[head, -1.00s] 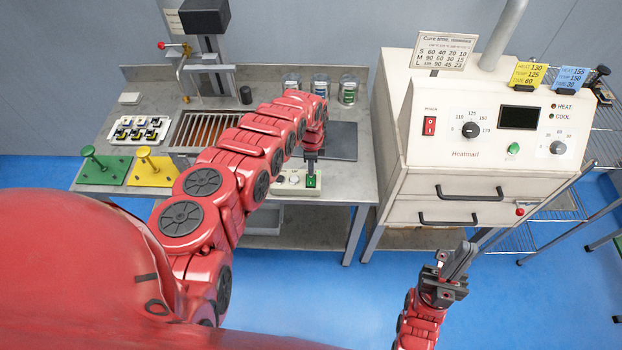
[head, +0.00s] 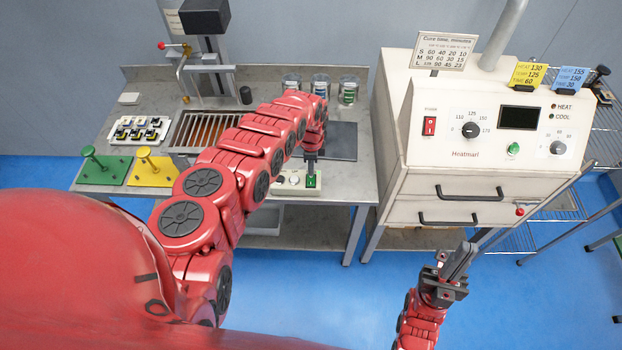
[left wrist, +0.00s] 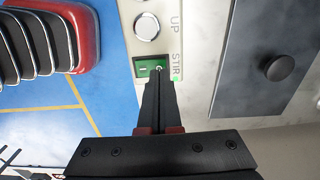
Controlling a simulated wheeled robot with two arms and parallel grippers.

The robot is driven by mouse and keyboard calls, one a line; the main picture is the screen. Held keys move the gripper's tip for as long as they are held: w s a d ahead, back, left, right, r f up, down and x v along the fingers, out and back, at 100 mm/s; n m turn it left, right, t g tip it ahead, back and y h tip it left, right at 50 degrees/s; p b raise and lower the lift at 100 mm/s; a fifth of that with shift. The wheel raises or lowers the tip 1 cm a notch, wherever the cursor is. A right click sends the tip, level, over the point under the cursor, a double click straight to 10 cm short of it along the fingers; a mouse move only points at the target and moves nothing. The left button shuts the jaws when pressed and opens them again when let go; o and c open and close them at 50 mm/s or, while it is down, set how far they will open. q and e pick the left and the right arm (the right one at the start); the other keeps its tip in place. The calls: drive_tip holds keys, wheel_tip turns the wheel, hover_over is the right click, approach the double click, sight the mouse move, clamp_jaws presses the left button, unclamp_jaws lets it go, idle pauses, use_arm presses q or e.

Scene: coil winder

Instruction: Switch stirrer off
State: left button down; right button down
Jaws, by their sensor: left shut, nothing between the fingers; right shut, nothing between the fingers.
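The stirrer switch is a green rocker (left wrist: 150,68) beside the label "STIR" on a pale control box (head: 277,187) at the bench's front edge. In the head view the green switch (head: 312,181) shows just below my left gripper. My left gripper (head: 311,168) points down with its fingers together and empty. In the left wrist view its fingertips (left wrist: 158,74) are at the switch and cover part of it; I cannot tell whether they touch it. My right gripper (head: 459,262) is shut and empty, in front of the oven and away from the bench.
A round silver button (left wrist: 147,27) marked "UP" sits next to the switch. A dark plate with a knob (left wrist: 280,68) lies behind the box. Several jars (head: 320,86) stand behind my left arm. The white oven (head: 459,175) is to the right, with a red power switch (head: 429,125).

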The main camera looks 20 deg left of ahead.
use_arm(q)
drive_tip(key=shift+f+b, duration=0.9)
drive_tip(key=shift+f, duration=0.05)
idle(0.7)
drive_tip(key=shift+r, duration=0.1)
wheel_tip(320, 180, up, 7)
drive_tip(key=p, duration=0.5)
drive_tip(key=shift+p, duration=0.3)
